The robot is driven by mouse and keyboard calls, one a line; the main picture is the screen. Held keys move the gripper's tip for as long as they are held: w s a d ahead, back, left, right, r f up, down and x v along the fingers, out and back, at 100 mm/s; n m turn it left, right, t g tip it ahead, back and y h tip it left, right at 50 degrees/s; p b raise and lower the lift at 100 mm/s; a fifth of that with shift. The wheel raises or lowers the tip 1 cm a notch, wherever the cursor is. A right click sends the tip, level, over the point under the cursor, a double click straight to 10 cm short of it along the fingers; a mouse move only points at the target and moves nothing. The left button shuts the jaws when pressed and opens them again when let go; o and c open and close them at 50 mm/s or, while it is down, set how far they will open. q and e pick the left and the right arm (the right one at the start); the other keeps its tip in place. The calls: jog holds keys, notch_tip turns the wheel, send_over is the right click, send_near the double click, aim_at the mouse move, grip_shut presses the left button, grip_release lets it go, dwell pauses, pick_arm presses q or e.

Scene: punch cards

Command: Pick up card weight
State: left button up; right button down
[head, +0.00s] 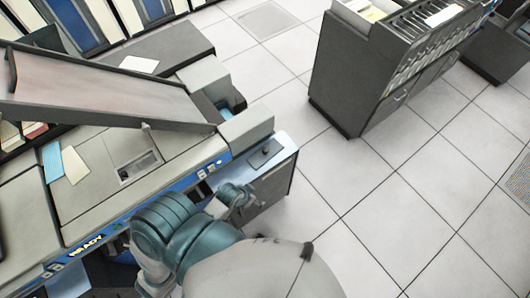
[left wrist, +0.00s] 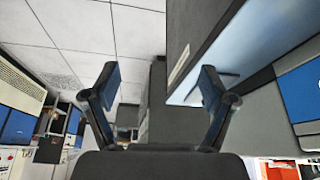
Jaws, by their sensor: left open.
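A small dark flat piece with a raised knob (head: 264,152) lies on the pale blue end shelf (head: 284,149) of the card machine in the head view. It looks like the card weight, but it is too small to be sure. My left gripper (left wrist: 158,100) is open and empty in the left wrist view, its two blue-padded fingers wide apart. The pale blue underside or face of a ledge (left wrist: 232,60) is beside its right finger. No card weight is clearly seen between the fingers. In the head view a teal arm of mine reaches up beside the machine; its fingertips cannot be made out. My right gripper is not in view.
The card machine (head: 95,215) fills the left, with a sloping tray (head: 110,95) and loose cards (head: 74,165) on top. A dark cabinet with card slots (head: 365,85) stands at the upper right. The tiled floor (head: 390,210) between them is clear.

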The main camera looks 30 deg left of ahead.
pick_arm(q)
jog(key=w+a+r+t+h, duration=0.1)
jog(key=w+a+r+t, duration=0.25)
jog(key=w+a, duration=0.3)
jog(key=t, duration=0.2)
send_near(265, 150)
jog(key=shift+w+d+f, duration=0.25)
jog(key=shift+d+f, duration=0.05)
jog(key=shift+d, duration=0.35)
jog(key=x, duration=0.4)
jog(key=a+x, duration=0.1)
jog(key=x, duration=0.1)
jog(key=shift+w+f, duration=0.15)
jog(key=shift+f, duration=0.1)
jog(key=shift+w+f, duration=0.35)
jog(key=shift+w, duration=0.1)
jog(key=x, duration=0.3)
jog(key=shift+w+d, duration=0.25)
jog(key=shift+w, duration=0.1)
jog(key=shift+w+d+f, duration=0.15)
jog(key=shift+w+f, duration=0.2)
jog(key=shift+w, duration=0.05)
jog(key=shift+s, duration=0.1)
jog(key=c, duration=1.2)
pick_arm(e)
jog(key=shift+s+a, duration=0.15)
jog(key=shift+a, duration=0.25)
